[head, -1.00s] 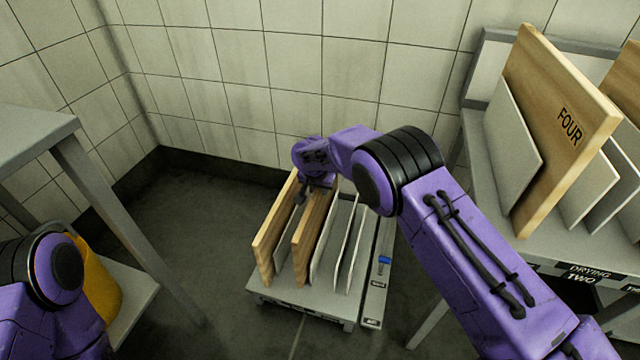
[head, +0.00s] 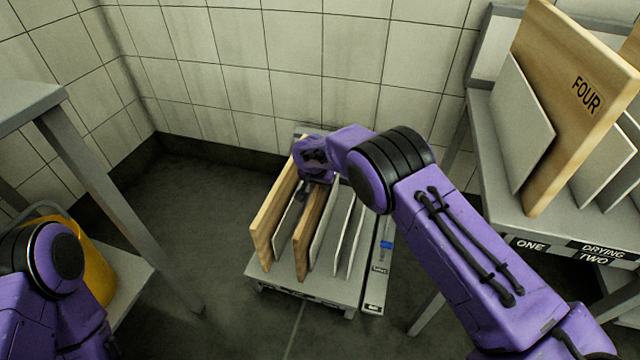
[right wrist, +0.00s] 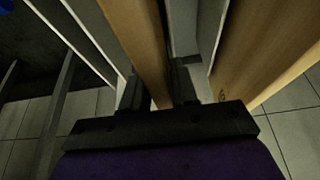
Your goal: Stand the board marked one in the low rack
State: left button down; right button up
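The low rack (head: 285,285) stands on the floor, with grey upright dividers. Two wooden boards stand between its dividers: one at the left (head: 270,222) and one nearer the middle (head: 308,232). My right gripper (head: 317,180) is at the far upper end of the middle board. In the right wrist view that board (right wrist: 135,40) runs between the two fingers (right wrist: 158,95), which look closed on it. The other board (right wrist: 265,55) shows to the right there with a small, partly seen mark. No word is readable on either board. My left gripper is out of view.
A taller drying rack (head: 500,205) at the right holds a board marked FOUR (head: 560,110) and grey dividers. A grey table (head: 90,170) and a yellow bucket (head: 95,270) stand at the left. A tiled wall is close behind the low rack.

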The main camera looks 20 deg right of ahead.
jog(key=o, duration=0.3)
jog(key=shift+r, duration=0.1)
jog(key=shift+s, duration=0.1)
jog(key=p+v, duration=0.4)
jog(key=v, duration=0.5)
jog(key=shift+r, duration=0.3)
jog(key=shift+s+a+r, duration=0.15)
jog(key=shift+r, duration=0.2)
